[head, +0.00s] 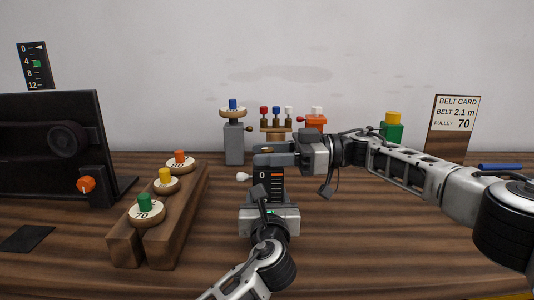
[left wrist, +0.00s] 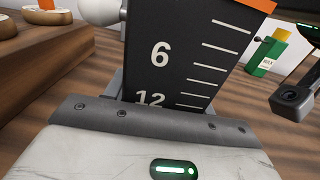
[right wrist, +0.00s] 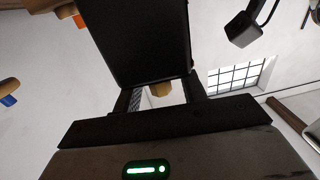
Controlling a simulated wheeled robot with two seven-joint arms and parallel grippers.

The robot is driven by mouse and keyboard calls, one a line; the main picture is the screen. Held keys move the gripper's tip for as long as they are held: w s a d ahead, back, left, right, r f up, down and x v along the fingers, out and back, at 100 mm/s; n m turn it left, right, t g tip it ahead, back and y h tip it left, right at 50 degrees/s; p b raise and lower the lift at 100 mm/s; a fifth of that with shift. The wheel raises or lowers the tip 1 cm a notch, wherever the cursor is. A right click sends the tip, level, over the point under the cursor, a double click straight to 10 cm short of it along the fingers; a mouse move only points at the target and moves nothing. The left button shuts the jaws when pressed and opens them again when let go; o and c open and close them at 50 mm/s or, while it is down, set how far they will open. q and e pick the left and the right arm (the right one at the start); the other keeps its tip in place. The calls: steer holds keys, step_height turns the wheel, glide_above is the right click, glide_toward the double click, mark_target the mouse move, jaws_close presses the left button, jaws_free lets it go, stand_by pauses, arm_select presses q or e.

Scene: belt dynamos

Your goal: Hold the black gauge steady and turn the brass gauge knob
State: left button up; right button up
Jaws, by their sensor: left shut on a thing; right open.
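The black gauge (head: 277,187) stands upright near the middle of the table, with a white scale and a white ball on its left side. In the left wrist view its face (left wrist: 180,55) shows 6 and 12, with an orange strip at the top edge. My left gripper (head: 262,193) is shut on the gauge from the front. My right gripper (head: 276,154) comes in from the right at the gauge's top. In the right wrist view the brass knob (right wrist: 160,89) shows between its open fingers, below the dark gauge body (right wrist: 137,40); contact cannot be told.
A wooden rack (head: 190,215) with several colour-topped pulleys stands left of the gauge. A black machine (head: 88,120) with an orange knob (head: 86,184) is at far left. A grey stand (head: 235,145) is behind. A belt card (head: 455,120) stands at back right.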

steer(key=w+d, duration=0.1)
steer(key=d, duration=1)
steer(key=shift+d, duration=0.4)
